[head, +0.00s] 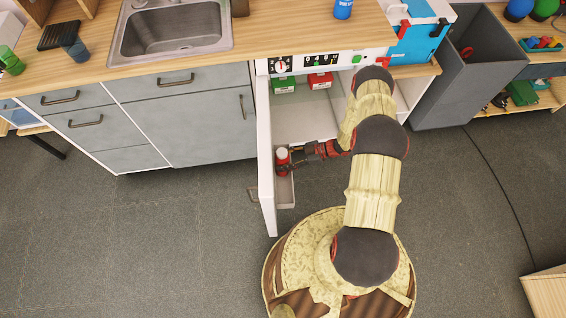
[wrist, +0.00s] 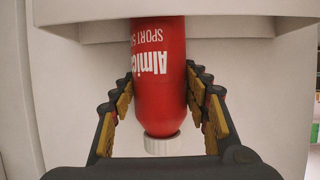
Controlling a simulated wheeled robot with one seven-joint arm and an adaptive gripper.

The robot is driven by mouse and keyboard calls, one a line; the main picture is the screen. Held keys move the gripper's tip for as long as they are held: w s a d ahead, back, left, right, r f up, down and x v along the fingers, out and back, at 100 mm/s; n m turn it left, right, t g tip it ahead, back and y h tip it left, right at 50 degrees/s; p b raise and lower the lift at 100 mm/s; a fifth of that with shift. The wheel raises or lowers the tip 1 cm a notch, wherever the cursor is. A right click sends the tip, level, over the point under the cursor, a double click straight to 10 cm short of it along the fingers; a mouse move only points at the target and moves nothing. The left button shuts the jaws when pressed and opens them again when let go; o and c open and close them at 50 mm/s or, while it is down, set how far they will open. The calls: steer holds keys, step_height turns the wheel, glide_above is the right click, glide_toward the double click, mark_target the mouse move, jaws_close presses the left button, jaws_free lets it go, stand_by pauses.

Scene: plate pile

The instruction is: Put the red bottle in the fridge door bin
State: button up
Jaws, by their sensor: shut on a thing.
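The red bottle (head: 283,164) is at the open fridge door (head: 267,165), upright with its pale cap (wrist: 162,145) on top. The wrist view is upside down; there the red bottle (wrist: 160,85) shows white lettering. Its lower end passes behind the front wall of the door bin (wrist: 245,28) and is hidden, so I cannot tell whether it rests on the bin floor. The door bin (head: 286,192) also shows on the inner face of the door. My gripper (head: 290,157) is shut on the bottle from the right, its fingers on both sides.
The fridge interior (head: 303,120) stands open, with a green box (head: 283,85) and a red box (head: 320,81) on its upper shelf. Grey cabinets (head: 185,125) stand left of the door. A grey bin (head: 455,85) stands right. Floor left of the door is clear.

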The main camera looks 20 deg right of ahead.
steer(key=shift+f, duration=0.55)
steer(key=shift+f, duration=0.15)
steer(key=o, duration=1.6)
steer(key=shift+c, duration=0.2)
steer(key=p+v, duration=0.3)
steer(key=v, duration=0.9)
